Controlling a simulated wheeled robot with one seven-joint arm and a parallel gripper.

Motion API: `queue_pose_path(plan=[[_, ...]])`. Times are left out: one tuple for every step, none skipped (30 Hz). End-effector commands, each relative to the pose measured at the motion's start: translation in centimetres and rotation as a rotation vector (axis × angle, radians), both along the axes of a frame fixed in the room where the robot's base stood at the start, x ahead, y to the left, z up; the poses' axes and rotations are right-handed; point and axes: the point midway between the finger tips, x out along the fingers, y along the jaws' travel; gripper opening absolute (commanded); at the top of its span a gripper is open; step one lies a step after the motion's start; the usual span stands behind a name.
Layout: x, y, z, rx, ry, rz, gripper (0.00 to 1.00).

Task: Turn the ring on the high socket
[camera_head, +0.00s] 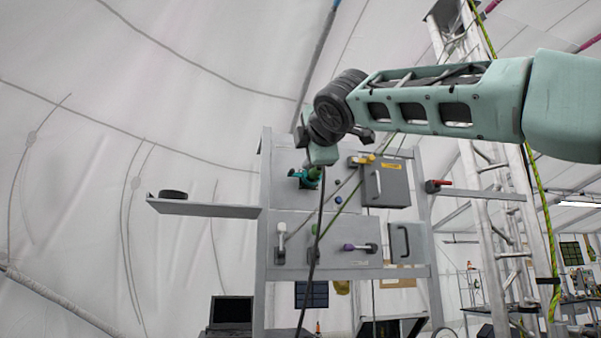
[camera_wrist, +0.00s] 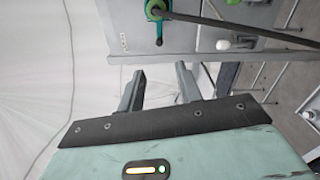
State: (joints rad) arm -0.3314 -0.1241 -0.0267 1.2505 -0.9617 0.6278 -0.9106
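The high socket (camera_head: 306,178) is teal with a green part, on the upper left of a grey panel. In the wrist view the socket (camera_wrist: 157,10) shows as a green ring-like part with blue beside it, cut by the top edge. A dark cable (camera_wrist: 235,30) runs from it to the right. My gripper (camera_wrist: 158,76) is open and empty, its two dark fingers apart and pointing toward the panel. The socket lies beyond the fingertips, with no contact visible. In the head view my wrist is just above the socket and its fingers are hard to make out.
A shelf (camera_head: 205,208) holding a black round object (camera_head: 173,194) juts left. A metal truss stands at right.

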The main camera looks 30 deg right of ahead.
Motion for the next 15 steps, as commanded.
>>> queue_pose_path(plan=[[-0.9,0.1,-0.3,0.0,-0.001,0.0,0.35],[-1.3,0.2,-0.3,0.0,-0.002,0.0,0.35],[-1.7,0.3,-0.2,0.0,-0.002,0.0,0.35],[-2.0,0.4,-0.2,-0.001,-0.001,0.0,0.35],[-2.2,0.4,-0.2,-0.001,0.0,-0.001,0.35],[-2.5,0.5,-0.2,-0.001,0.0,-0.001,0.35],[-2.6,0.5,-0.2,-0.001,0.0,-0.001,0.35],[-2.8,0.5,-0.2,-0.001,0.0,-0.001,0.35],[-2.9,0.5,-0.1,-0.001,0.0,-0.001,0.35],[-2.9,0.6,-0.1,-0.001,0.0,-0.001,0.35],[-2.9,0.6,-0.1,-0.001,0.0,-0.001,0.35],[-3.0,0.6,-0.1,-0.001,0.0,-0.001,0.35],[-2.9,0.6,-0.1,-0.001,0.0,-0.001,0.35],[-2.9,0.6,-0.1,-0.001,0.0,-0.001,0.35],[-2.9,0.6,-0.1,-0.001,0.0,-0.001,0.35]])
